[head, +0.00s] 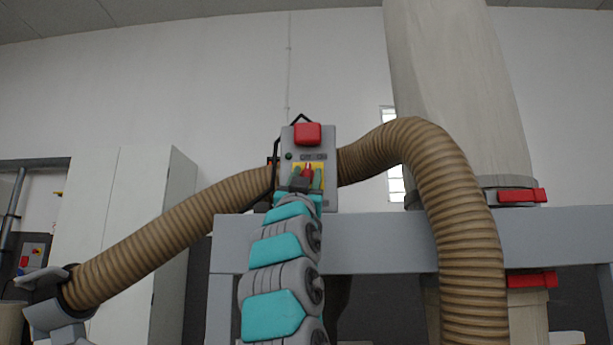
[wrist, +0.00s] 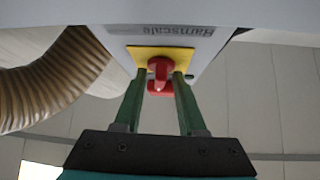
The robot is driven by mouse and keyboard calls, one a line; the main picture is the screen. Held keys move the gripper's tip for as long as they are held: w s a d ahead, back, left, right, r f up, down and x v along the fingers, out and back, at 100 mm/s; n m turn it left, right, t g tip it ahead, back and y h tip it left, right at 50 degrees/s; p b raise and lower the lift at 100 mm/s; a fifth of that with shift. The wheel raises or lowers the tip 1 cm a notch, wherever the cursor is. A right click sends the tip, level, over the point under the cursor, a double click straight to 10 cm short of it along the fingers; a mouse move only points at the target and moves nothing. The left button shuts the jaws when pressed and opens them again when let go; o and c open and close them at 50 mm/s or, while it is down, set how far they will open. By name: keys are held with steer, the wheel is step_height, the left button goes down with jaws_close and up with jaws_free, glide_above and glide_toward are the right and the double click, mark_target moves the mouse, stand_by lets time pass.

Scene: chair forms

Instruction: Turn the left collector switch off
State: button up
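A red rotary switch knob (head: 308,171) sits on a yellow plate (head: 297,167) low on a grey control box (head: 330,146). In the wrist view the knob (wrist: 160,68) stands out from the yellow plate (wrist: 188,55). My gripper (head: 307,181) has its two green fingers apart, one on each side of the knob; they also show in the wrist view (wrist: 160,82). The fingertips are close to the plate and the knob is between them. I cannot tell whether either finger touches it.
A red cover (head: 308,134) is above the switch. A ribbed brown hose (head: 453,180) arches to the right, and another hose part (head: 170,235) runs left. A grey crossbeam (head: 380,245) is below. Another control box (head: 31,256) is at far left.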

jaws_close()
steer(key=shift+n+y+b, duration=0.4)
steer(key=shift+y+b, duration=0.1)
steer(key=shift+b, duration=0.05)
steer(key=shift+f+n+y+b, duration=0.1)
steer(key=shift+n+y+b, duration=0.85)
steer(key=shift+n, duration=0.15)
steer(key=shift+w+n+y, duration=0.1)
steer(key=shift+n+y, duration=0.2)
steer(key=shift+y, duration=0.15)
steer(key=shift+o, duration=1.2)
jaws_free()
